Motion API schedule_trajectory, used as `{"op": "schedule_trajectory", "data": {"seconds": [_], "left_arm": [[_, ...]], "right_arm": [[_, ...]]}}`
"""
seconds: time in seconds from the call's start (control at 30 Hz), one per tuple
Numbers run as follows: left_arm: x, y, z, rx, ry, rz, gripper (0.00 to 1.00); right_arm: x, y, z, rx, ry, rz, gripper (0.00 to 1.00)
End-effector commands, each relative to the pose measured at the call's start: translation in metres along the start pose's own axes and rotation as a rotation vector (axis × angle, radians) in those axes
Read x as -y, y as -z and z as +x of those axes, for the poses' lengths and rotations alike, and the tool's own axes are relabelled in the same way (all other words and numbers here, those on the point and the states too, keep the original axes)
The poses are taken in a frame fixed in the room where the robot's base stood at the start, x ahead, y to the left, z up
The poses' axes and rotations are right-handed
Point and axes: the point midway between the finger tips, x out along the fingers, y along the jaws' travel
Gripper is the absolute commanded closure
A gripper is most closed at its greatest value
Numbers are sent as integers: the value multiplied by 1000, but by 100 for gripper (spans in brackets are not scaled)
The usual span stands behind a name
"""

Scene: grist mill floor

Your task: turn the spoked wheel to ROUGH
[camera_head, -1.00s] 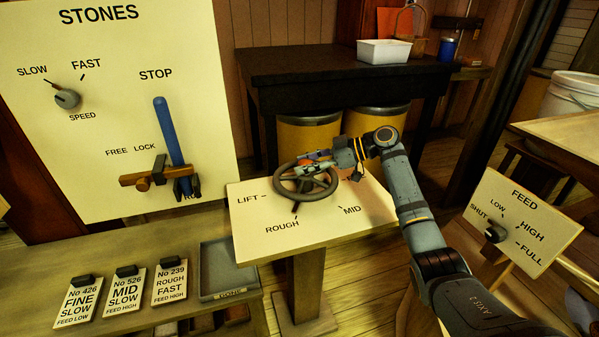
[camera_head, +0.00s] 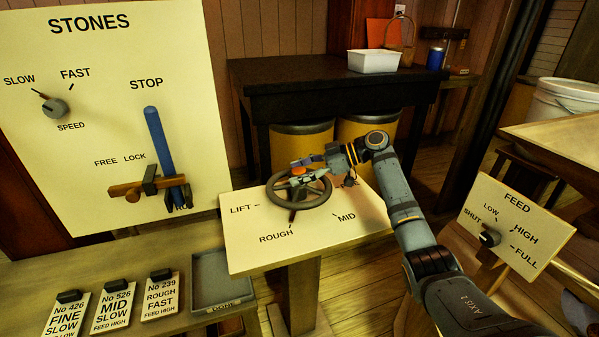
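The dark spoked wheel (camera_head: 325,197) sits on a pale panel (camera_head: 250,250) marked LIFT, ROUGH and MID; the panel's right side is partly behind my arm. A dark reddish pointer (camera_head: 292,215) at the wheel's near side points toward the ROUGH mark (camera_head: 290,226), nearly in line with it. My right gripper (camera_head: 298,174) is over the far part of the wheel, at the rim and spokes. Its fingers are small and overlap the wheel, so I cannot tell whether they are closed on it. My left gripper is out of view.
Left stands the STONES board (camera_head: 95,120) with a speed knob and blue lever. Below it are three cards and a grey tray (camera_head: 222,275). The FEED panel (camera_head: 515,215) is at right. A black table (camera_head: 300,75) stands behind.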

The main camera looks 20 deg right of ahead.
Motion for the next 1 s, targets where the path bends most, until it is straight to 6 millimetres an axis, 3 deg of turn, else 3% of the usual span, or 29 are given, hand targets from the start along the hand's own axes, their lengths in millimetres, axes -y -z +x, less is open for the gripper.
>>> {"op": "schedule_trajectory", "data": {"seconds": [0.27, 0.37, 0.7, 0.83, 1.0], "left_arm": [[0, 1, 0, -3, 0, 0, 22], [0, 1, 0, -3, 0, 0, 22], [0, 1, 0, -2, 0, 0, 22], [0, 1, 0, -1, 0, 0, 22], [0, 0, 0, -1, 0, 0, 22]], "right_arm": [[0, 0, -5, 1, -2, 0, 37], [-1, 0, -21, 2, -3, 0, 37], [-1, 0, -99, 2, -4, 0, 37], [0, 0, -115, 1, -2, 0, 37], [0, 0, -120, -1, 0, 0, 37]]}}
